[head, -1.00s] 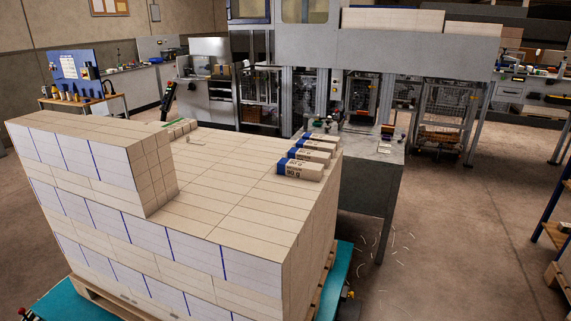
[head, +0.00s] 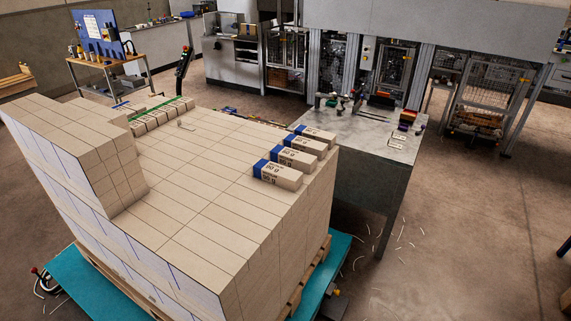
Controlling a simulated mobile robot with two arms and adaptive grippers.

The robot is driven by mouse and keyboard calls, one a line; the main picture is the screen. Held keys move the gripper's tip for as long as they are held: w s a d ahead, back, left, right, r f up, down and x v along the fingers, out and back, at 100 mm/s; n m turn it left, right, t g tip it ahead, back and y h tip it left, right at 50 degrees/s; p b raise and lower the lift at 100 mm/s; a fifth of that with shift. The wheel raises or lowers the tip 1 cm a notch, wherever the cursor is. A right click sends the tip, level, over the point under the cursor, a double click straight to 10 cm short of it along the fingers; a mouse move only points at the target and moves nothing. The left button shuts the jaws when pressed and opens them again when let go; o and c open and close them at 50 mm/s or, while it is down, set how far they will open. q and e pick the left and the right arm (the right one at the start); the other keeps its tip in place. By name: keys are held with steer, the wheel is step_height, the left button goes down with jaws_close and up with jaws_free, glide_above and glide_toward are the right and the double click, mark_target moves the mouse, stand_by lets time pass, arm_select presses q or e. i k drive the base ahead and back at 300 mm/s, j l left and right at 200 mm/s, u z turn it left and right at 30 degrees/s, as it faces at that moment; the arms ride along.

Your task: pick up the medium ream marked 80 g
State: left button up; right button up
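Several wrapped reams with blue end bands lie in a row along the right edge of the stack's top: the nearest ream (head: 280,176), one behind it (head: 296,159), a third (head: 306,146) and the farthest ream (head: 316,134). The print on the nearest looks like 90 g. The marks on the farther ones are too small to read surely, so I cannot tell which is the 80 g ream. More small reams (head: 158,118) with green bands lie at the back left of the stack. Neither of my grippers is in view.
The ream stack (head: 200,205) stands on a wooden pallet over a teal platform (head: 340,262), with a raised block (head: 75,150) at its left. A grey table (head: 365,135) with tools stands behind the right corner. Floor is open at right, with paper scraps (head: 400,232).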

mark_target(294, 159)
steer(key=k+l, duration=0.15)
steer(key=l, duration=0.25)
steer(key=l+u, duration=0.2)
steer(key=l, duration=0.5)
steer(key=k+l+u, duration=0.2)
steer(key=l, duration=0.5)
steer(key=i+l+u, duration=0.2)
steer(key=i+l, duration=0.2)
steer(key=l, duration=0.2)
steer(key=i+l+u, duration=0.1)
steer(key=l, duration=0.25)
steer(key=i+l+u, duration=0.1)
steer(key=l, duration=0.25)
steer(key=i+l+u, duration=0.1)
steer(key=i, duration=0.3)
steer(key=i+l+u, duration=0.1)
steer(key=i, duration=0.35)
